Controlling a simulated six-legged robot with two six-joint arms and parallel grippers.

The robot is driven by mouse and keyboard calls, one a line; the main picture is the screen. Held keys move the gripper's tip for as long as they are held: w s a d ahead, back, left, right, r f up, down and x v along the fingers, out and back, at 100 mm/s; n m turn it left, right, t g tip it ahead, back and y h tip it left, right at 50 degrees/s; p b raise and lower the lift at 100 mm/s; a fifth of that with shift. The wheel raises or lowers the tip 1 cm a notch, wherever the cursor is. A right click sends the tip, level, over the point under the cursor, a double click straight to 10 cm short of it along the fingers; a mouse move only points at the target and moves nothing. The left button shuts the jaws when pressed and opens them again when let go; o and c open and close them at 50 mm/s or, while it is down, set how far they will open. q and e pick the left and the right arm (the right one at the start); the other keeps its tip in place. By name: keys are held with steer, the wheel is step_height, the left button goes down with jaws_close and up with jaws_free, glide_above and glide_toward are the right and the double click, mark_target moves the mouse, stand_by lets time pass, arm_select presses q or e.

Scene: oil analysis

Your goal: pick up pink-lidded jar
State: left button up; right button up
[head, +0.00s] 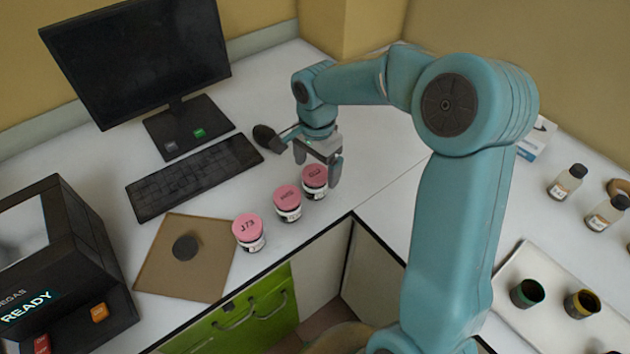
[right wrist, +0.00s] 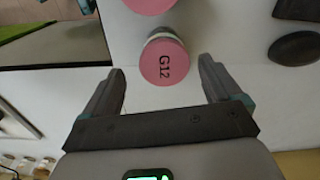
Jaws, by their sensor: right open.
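Three jars with pink lids stand in a row on the white bench: one marked J73 (head: 249,232), a middle one (head: 288,202), and one marked G12 (head: 314,183). My right gripper (head: 318,168) is open, above and around the far side of the G12 jar. In the right wrist view, the G12 lid (right wrist: 164,62) lies ahead of the gap between the open fingers (right wrist: 163,80), with nothing held. Part of another pink lid (right wrist: 150,4) shows at the top edge. My left gripper is not in view.
A keyboard (head: 194,176), mouse (head: 266,136) and monitor (head: 140,55) are behind and left of the jars. A brown mat with a dark disc (head: 186,247) and a black analyser (head: 65,270) are left. Bottles (head: 567,182) and a tray (head: 540,262) stand right. The bench edge is close in front.

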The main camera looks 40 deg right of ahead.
steer(key=f, duration=0.4)
steer(key=f+p, duration=0.1)
steer(key=f, duration=0.1)
steer(key=shift+w+a+f, duration=0.1)
steer(key=shift+w+f, duration=0.2)
steer(key=shift+f, duration=0.1)
steer(key=shift+r, duration=0.1)
steer(key=c, duration=1.2)
